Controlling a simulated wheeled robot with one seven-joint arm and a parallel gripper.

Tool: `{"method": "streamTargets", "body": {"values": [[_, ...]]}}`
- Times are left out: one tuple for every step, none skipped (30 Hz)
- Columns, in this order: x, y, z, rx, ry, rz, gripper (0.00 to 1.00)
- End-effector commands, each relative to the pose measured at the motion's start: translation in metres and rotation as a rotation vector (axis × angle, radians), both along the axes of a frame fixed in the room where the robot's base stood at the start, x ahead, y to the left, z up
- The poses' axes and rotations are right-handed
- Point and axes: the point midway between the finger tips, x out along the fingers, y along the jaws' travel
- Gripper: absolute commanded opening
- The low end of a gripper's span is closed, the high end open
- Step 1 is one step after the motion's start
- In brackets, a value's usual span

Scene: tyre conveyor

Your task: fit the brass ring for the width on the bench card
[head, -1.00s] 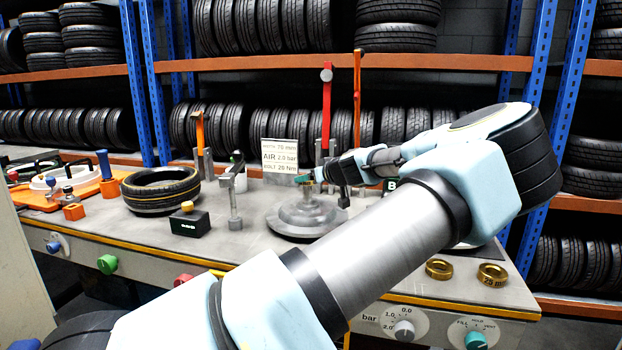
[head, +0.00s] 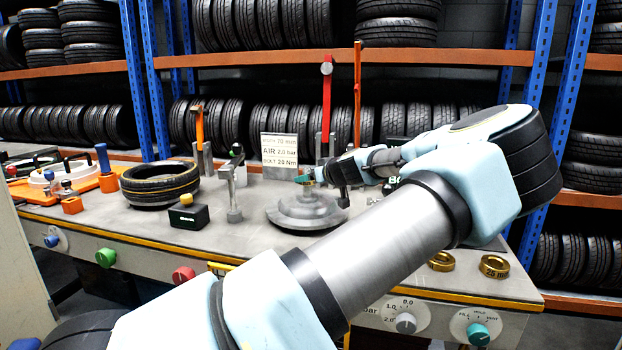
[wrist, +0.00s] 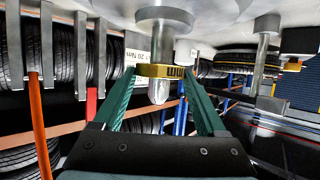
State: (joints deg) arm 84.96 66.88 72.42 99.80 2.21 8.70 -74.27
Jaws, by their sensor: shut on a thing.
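My gripper (wrist: 160,74) is shut on a brass ring (wrist: 150,71), which lies between its green fingertips in the wrist view. The ring sits around a silver spindle with a rounded tip (wrist: 159,93). I cannot tell whether it is fully seated. In the head view my gripper (head: 307,178) is just above the round grey hub (head: 300,217); the ring is too small to make out there. The bench card (head: 279,149) stands behind, its width line seeming to read 70 mm. Two other brass rings, one plain (head: 441,262) and one marked (head: 494,266), lie at the bench's front right.
A tyre (head: 160,186) lies on the bench at left, beside a black box with a yellow button (head: 187,216). A grey post (head: 233,193) stands left of the hub. Red (head: 326,105) and orange (head: 357,100) uprights stand behind it. Knobs line the bench front.

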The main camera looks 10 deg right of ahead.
Motion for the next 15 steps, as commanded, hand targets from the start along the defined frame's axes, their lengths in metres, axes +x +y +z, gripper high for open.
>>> {"method": "streamTargets", "body": {"values": [[0.0, 0.0, -0.002, 0.0, -0.001, 0.0, 0.02], [0.0, 0.0, -0.003, 0.0, -0.001, 0.0, 0.02], [0.0, 0.0, -0.003, 0.0, -0.001, 0.0, 0.02], [0.0, 0.0, -0.004, 0.0, -0.001, 0.0, 0.02], [0.0, 0.0, -0.005, 0.0, -0.001, 0.0, 0.02], [0.0, 0.0, -0.006, 0.0, -0.001, 0.0, 0.02], [0.0, 0.0, -0.007, 0.0, -0.001, 0.0, 0.02], [0.0, 0.0, -0.007, 0.0, -0.001, 0.0, 0.02], [0.0, 0.0, -0.008, 0.0, -0.001, 0.0, 0.02], [0.0, 0.0, -0.009, 0.0, -0.001, 0.0, 0.02], [0.0, 0.0, -0.01, 0.0, -0.001, 0.0, 0.02], [0.0, 0.0, -0.011, 0.0, -0.001, 0.0, 0.02], [0.0, 0.0, -0.011, 0.0, -0.001, 0.0, 0.02], [0.0, 0.0, -0.012, 0.0, -0.001, 0.0, 0.02], [0.0, 0.0, -0.013, 0.0, -0.001, 0.0, 0.02]]}}
